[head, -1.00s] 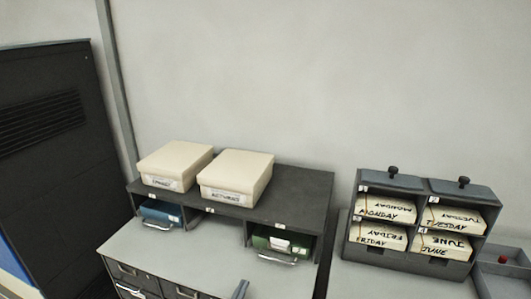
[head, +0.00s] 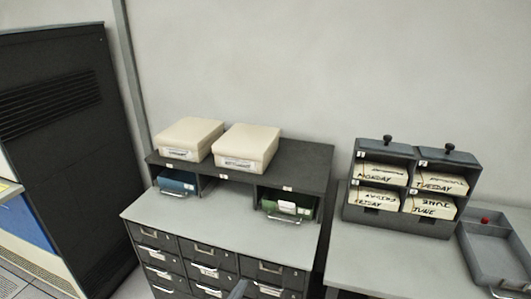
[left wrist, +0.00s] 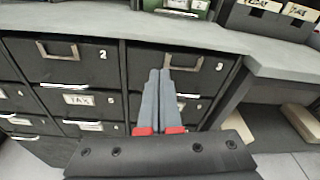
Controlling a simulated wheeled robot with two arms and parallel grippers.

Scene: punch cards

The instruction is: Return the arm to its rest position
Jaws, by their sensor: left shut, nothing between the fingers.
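My left gripper (left wrist: 160,78) is shut and empty in the left wrist view. Its two grey fingers with red bases lie together in front of the drawer fronts of the dark cabinet (left wrist: 115,63). In the head view only a small grey part of my left gripper (head: 238,290) shows at the bottom edge, before the drawers. Most of the left arm is outside the head view. My right gripper is in neither view.
The cabinet's grey top (head: 220,218) carries a dark shelf unit (head: 310,160) with two cream boxes on it and a blue and a green drawer in it. A card rack (head: 398,222) and a grey tray (head: 494,262) stand on the desk at the right.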

